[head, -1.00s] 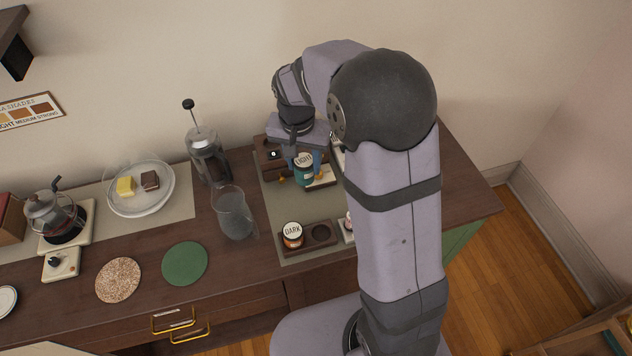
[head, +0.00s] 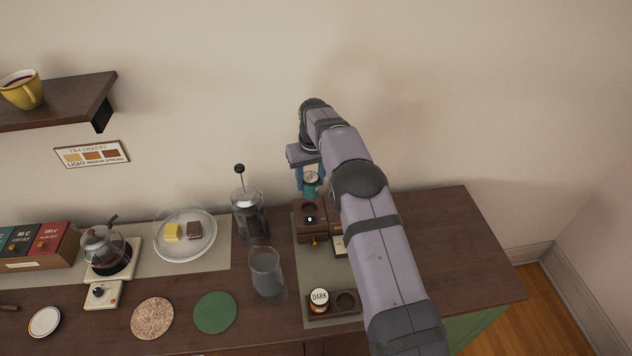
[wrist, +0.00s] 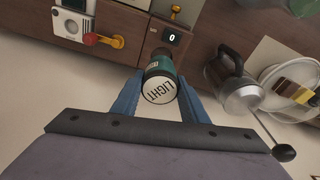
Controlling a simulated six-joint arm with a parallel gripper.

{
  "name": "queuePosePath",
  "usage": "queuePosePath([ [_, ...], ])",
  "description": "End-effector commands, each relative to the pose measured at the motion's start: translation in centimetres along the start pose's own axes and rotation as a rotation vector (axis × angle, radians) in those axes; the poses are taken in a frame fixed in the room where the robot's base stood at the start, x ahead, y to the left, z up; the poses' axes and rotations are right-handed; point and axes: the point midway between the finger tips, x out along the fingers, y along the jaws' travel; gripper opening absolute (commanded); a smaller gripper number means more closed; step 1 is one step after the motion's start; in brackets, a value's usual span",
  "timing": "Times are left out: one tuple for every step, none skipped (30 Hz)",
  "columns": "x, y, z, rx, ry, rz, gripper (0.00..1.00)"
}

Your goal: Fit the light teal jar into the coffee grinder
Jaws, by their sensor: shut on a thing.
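The light teal jar (head: 311,190) has a pale lid reading "LIGHT"; its lid faces the camera in the wrist view (wrist: 158,91). My gripper (head: 309,182) is shut on it, with a blue finger on either side. The coffee grinder (head: 302,230) is a brown wooden box with a dark round opening on top, a small display and a brass knob. The jar is held up at the grinder's back edge in the head view, near the opening. Whether it touches the grinder cannot be told. In the wrist view the grinder (wrist: 150,45) shows beyond the jar, its display reading 0.
A French press (head: 250,215) and glass jug (head: 267,272) stand left of the grinder. The "DARK" jar (head: 319,299) sits in a wooden holder (head: 333,313) with an empty round slot. The counter's right is clear.

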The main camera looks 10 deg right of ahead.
Motion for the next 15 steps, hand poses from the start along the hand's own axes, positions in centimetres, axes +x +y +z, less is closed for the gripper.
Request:
queuePosePath([
  [-0.08,-0.06,-0.36,-0.018,0.003,-0.003,0.14],
  [-0.02,-0.09,-0.47,-0.030,0.003,-0.005,0.14],
  [0.07,-0.13,-0.61,-0.042,0.004,-0.007,0.14],
  [0.10,-0.16,-0.69,-0.050,0.004,-0.008,0.14],
  [0.13,-0.17,-0.77,-0.057,0.006,-0.009,0.14],
  [0.19,-0.20,-0.86,-0.064,0.006,-0.010,0.14],
  [0.24,-0.21,-0.88,-0.068,0.006,-0.011,0.14],
  [0.27,-0.22,-0.91,-0.071,0.007,-0.011,0.14],
  [0.28,-0.23,-0.95,-0.074,0.007,-0.012,0.14],
  [0.28,-0.23,-0.97,-0.075,0.008,-0.012,0.14],
  [0.28,-0.23,-0.99,-0.076,0.008,-0.012,0.14],
  [0.30,-0.23,-0.99,-0.077,0.008,-0.012,0.14],
  [0.32,-0.23,-0.99,-0.077,0.008,-0.012,0.14],
  [0.35,-0.23,-0.98,-0.076,0.008,-0.012,0.14],
  [0.40,-0.23,-0.97,-0.076,0.008,-0.012,0.14],
])
